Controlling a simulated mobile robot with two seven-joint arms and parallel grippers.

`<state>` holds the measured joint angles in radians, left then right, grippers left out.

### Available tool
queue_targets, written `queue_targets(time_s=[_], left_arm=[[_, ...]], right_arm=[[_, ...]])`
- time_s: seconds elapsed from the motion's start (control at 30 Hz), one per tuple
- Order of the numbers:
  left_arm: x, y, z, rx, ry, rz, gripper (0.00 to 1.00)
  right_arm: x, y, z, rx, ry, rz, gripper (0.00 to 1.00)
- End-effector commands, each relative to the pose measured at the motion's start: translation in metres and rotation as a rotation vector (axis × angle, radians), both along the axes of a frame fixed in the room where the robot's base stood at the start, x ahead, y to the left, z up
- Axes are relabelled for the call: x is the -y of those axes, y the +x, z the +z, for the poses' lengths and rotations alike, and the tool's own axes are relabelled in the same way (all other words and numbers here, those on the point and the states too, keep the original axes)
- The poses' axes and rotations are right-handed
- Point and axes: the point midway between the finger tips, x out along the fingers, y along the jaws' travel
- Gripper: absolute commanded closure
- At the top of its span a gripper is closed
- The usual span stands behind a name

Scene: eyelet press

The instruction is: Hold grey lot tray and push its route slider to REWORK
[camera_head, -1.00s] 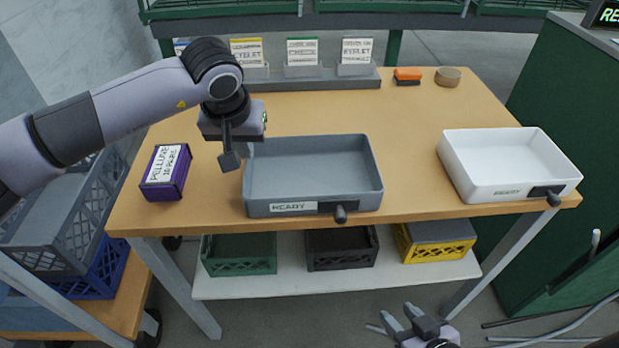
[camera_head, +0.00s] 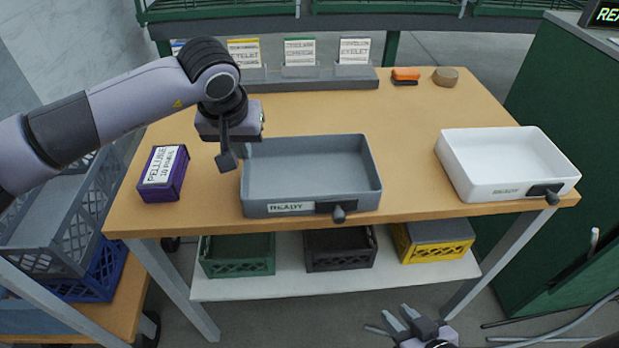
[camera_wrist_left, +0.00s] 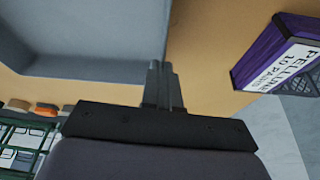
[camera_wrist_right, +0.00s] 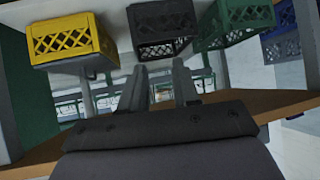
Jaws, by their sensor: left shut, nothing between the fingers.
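The grey lot tray (camera_head: 312,166) stands empty on the wooden table. Its front wall has a label reading READY (camera_head: 291,207) and a dark slider with a round knob (camera_head: 339,214) to the right of the label. My left gripper (camera_head: 228,160) is shut and empty, pointing down beside the tray's left wall. In the left wrist view, the shut fingers (camera_wrist_left: 162,84) are close to the tray wall (camera_wrist_left: 100,68); I cannot tell whether they touch. My right gripper (camera_head: 403,322) is open and empty, low in front of the table. Its spread fingers (camera_wrist_right: 160,88) show in the right wrist view.
A purple box (camera_head: 163,173) stands left of the tray. A white tray (camera_head: 508,165), also with a READY label and knob, stands at the right. Card holders (camera_head: 320,78) line the back. Crates (camera_head: 340,249) sit on the shelf below. The table between the trays is clear.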

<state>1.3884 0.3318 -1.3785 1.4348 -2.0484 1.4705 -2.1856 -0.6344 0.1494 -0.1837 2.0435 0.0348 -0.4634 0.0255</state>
Motion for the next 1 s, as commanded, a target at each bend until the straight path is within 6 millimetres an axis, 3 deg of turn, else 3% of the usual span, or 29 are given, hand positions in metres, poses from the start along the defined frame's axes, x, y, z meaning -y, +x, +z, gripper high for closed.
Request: queue_targets(time_s=[0.03, 0.07, 0.1, 0.27, 0.43, 0.6, 0.73, 1.0], left_arm=[[-0.001, -0.002, -0.006, -0.012, 0.005, 0.0, 1.0], [-0.001, -0.002, -0.006, -0.012, 0.005, 0.0, 1.0], [-0.001, -0.002, -0.006, -0.012, 0.005, 0.0, 1.0], [-0.001, -0.003, -0.007, -0.013, 0.006, 0.0, 1.0], [-0.001, -0.003, -0.007, -0.014, 0.006, 0.0, 1.0], [-0.001, -0.003, -0.007, -0.014, 0.006, 0.0, 1.0], [-0.001, -0.003, -0.007, -0.015, 0.006, 0.0, 1.0], [-0.001, -0.003, -0.007, -0.015, 0.006, 0.0, 1.0]], right_arm=[[0.0, 0.001, 0.0, -0.001, 0.005, -0.005, 0.87], [0.001, 0.002, 0.001, -0.004, 0.006, -0.008, 0.96], [0.004, 0.004, 0.003, -0.007, 0.009, -0.016, 1.0], [0.025, 0.018, 0.022, -0.041, 0.041, -0.084, 1.0], [0.054, 0.037, 0.057, -0.108, 0.12, -0.193, 1.0], [0.069, 0.052, 0.097, -0.181, 0.237, -0.265, 1.0], [0.061, 0.067, 0.126, -0.252, 0.351, -0.252, 1.0], [0.025, 0.095, 0.166, -0.409, 0.513, -0.113, 1.0]])
